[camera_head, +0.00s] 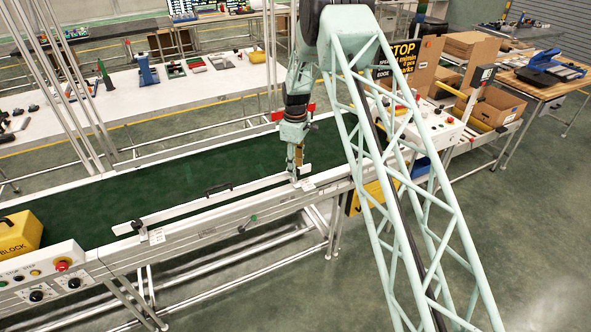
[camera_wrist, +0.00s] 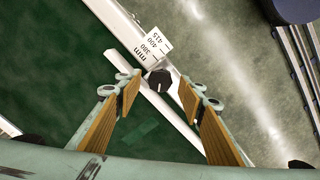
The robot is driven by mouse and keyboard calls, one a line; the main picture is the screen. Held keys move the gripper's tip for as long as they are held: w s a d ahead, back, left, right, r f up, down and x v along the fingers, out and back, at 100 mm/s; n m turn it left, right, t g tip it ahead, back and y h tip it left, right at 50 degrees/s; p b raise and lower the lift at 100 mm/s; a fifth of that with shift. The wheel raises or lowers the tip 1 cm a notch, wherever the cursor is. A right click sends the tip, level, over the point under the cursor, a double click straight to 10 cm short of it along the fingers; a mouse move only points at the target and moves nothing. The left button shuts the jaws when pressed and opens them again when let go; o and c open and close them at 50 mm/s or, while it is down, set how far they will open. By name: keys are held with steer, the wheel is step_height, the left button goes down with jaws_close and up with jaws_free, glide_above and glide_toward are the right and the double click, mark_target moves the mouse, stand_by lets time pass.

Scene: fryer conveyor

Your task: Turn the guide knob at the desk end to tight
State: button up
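A black knob (camera_wrist: 158,80) with a light pointer line sits at the edge of the green belt in the wrist view, beside a white scale label (camera_wrist: 154,47) marked in mm. A white guide rail (camera_wrist: 155,105) runs up to it. My gripper (camera_wrist: 160,90) is open, its two tan-padded fingers on either side of the knob with gaps showing; I cannot tell how far above it they are. In the head view my gripper (camera_head: 297,172) points down at the right end of the guide rail (camera_head: 215,200), and the knob there is not clearly visible.
The green conveyor belt (camera_head: 170,190) carries a yellow block (camera_head: 20,233) at left. A control panel (camera_head: 40,280) with a red button stands at the front left. Another dark knob (camera_head: 138,227) is at the rail's left end. Cardboard boxes (camera_head: 490,105) stand at right.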

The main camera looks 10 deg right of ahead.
steer(key=shift+f, duration=0.85)
steer(key=shift+c, duration=0.7)
steer(key=c, duration=0.7)
